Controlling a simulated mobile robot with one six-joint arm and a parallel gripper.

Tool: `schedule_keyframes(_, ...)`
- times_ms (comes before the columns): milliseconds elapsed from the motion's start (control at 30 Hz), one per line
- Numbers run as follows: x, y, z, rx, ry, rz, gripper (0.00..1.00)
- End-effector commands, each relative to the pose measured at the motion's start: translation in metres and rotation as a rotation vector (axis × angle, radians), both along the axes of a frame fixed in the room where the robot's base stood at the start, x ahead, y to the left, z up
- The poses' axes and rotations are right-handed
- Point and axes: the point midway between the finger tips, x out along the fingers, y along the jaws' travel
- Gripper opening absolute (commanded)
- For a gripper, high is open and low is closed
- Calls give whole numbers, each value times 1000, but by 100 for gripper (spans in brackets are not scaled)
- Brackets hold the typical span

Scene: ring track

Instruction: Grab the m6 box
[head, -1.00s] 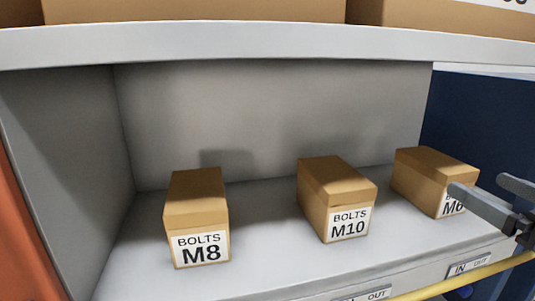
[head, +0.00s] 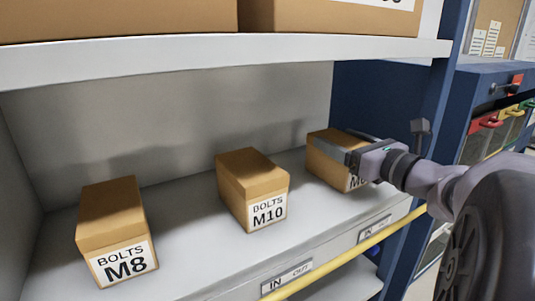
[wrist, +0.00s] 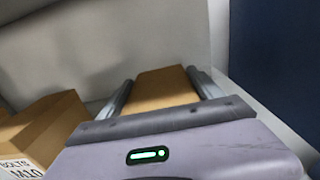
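The M6 box (head: 328,158) is a brown carton at the right end of the shelf, its white label partly covered by my gripper. My gripper (head: 345,143) reaches in from the right at the box's upper part. In the wrist view the box top (wrist: 162,88) lies between the two fingers of my gripper (wrist: 160,75), one along each side. The fingers are spread, with what look like narrow gaps beside the box; contact is hard to tell. The box rests upright on the shelf.
The M10 box (head: 250,188) stands left of the M6 box, and the M8 box (head: 112,230) farther left. An upper shelf board (head: 200,62) hangs above. A yellow rail (head: 340,260) runs along the front edge. A blue post (head: 440,100) stands at the right.

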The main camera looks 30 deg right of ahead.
Motion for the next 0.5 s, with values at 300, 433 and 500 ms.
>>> schedule_keyframes(300, 0, 0, 0, 0, 0, 0, 10)
schedule_keyframes(433, 0, 0, 1, 0, -1, 0, 8)
schedule_keyframes(500, 0, 0, 1, 0, -1, 0, 8)
